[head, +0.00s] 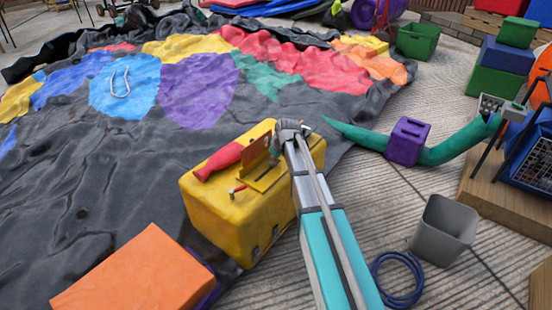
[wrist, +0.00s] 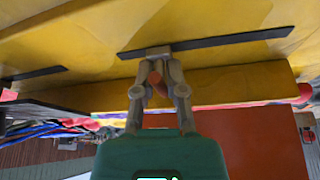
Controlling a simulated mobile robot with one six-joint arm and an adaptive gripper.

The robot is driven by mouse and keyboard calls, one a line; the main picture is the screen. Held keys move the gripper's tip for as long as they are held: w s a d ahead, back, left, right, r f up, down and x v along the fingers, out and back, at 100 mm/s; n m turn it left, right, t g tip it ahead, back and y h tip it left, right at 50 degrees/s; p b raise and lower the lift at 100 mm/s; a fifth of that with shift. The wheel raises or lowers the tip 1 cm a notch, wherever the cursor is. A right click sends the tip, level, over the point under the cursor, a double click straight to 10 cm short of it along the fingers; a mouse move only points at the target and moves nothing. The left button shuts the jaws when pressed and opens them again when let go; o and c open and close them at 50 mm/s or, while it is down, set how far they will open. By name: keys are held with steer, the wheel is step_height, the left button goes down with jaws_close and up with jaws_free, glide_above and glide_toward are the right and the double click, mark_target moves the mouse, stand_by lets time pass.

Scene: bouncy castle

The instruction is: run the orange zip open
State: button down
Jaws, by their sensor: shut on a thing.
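My gripper (wrist: 158,58) is at the centre of the wrist view, with its two fingers closed together at a dark strip on a yellow surface (wrist: 225,20). A small orange piece (wrist: 156,80), which looks like the zip's pull, shows between the fingers. In the head view my arm reaches over a yellow block (head: 235,215), and its wrist hides the fingertips. On the block stand a brown-orange upright panel (head: 254,151) and a small red-orange piece (head: 237,189). The zip's teeth and how far it is open cannot be made out.
A red object (head: 219,160) lies on the block. An orange block (head: 140,272) is in front of it at left. A purple box (head: 407,141), green horn-like piece (head: 455,146), grey bin (head: 444,228) and blue coil (head: 398,280) are at right. Dark patched fabric (head: 60,190) spreads behind.

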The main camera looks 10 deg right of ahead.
mark_target(257, 177)
steer(key=s+a, duration=0.6)
steer(key=shift+a, duration=0.35)
steer(key=c, duration=0.7)
jaws_free()
steer(key=shift+w, duration=0.1)
steer(key=w+d, duration=0.7)
steer(key=shift+d, duration=0.3)
steer(key=shift+d+r+p, duration=0.25)
steer(key=shift+r+p, duration=0.05)
steer(key=s+r+p, duration=0.5)
steer(key=r+p, duration=0.4)
steer(key=s+r+m+g+p, duration=0.1)
steer(key=s+r+p, duration=0.4)
steer(key=r+p, duration=0.5)
steer(key=s+r+m+p, duration=0.1)
steer(key=s+r+p, duration=0.4)
steer(key=r+p, duration=0.4)
steer(key=shift+r+g+h+p, duration=0.2)
steer(key=shift+g+h+p, duration=0.15)
steer(key=shift+p, duration=0.35)
